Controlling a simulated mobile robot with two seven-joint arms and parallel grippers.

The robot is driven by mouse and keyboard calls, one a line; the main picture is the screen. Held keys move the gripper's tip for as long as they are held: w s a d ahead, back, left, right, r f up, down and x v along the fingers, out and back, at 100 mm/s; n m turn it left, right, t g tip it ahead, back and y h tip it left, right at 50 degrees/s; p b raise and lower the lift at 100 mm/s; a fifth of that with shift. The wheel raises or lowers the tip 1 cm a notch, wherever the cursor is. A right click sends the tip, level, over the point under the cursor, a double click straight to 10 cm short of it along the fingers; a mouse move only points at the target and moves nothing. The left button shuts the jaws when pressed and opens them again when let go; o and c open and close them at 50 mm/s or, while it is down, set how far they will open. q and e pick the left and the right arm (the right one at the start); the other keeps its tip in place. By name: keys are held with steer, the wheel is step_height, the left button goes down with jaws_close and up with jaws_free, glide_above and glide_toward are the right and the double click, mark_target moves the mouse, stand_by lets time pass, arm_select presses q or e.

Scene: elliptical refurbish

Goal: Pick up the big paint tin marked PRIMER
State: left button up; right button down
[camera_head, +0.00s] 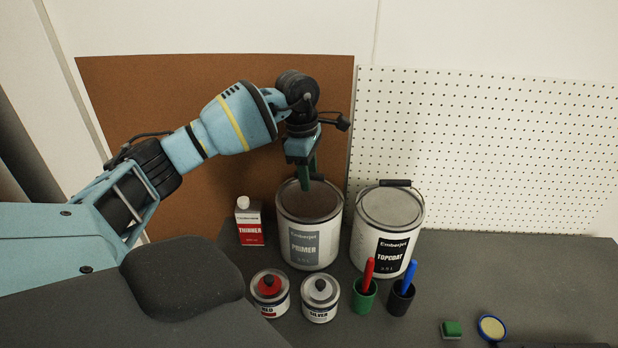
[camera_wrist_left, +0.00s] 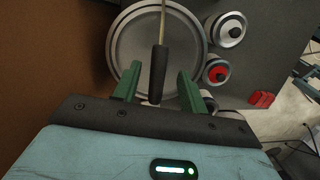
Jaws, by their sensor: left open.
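The big PRIMER tin (camera_head: 306,245) stands upright on the dark worktop, a grey label on its pale side. My left gripper (camera_head: 306,180) points down over its lid, with its green fingers at the lid's rear half. In the left wrist view, the PRIMER tin (camera_wrist_left: 122,42) shows its round grey lid. The open green fingers of my left gripper (camera_wrist_left: 159,84) stand either side of the black handle grip (camera_wrist_left: 158,66) of its wire bail. A gap shows on both sides of the grip. My right gripper is not in view.
A TOPCOAT tin (camera_head: 385,247) stands close on the right. A THINNER can (camera_head: 250,222) is on the left. Small RED (camera_head: 270,295) and SILVER (camera_head: 320,300) tins and green (camera_head: 365,297) and black (camera_head: 400,300) cups stand in front. Boards rise behind.

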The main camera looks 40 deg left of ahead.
mark_target(310, 197)
arm_select(q)
steer(key=shift+w+d+f, duration=0.1)
steer(key=shift+w+f, duration=0.05)
steer(key=shift+f, duration=0.7)
steer(key=shift+w+f, duration=0.1)
steer(key=shift+f, duration=0.7)
jaws_close()
steer(key=shift+w+r, duration=0.15)
steer(key=shift+r, duration=0.15)
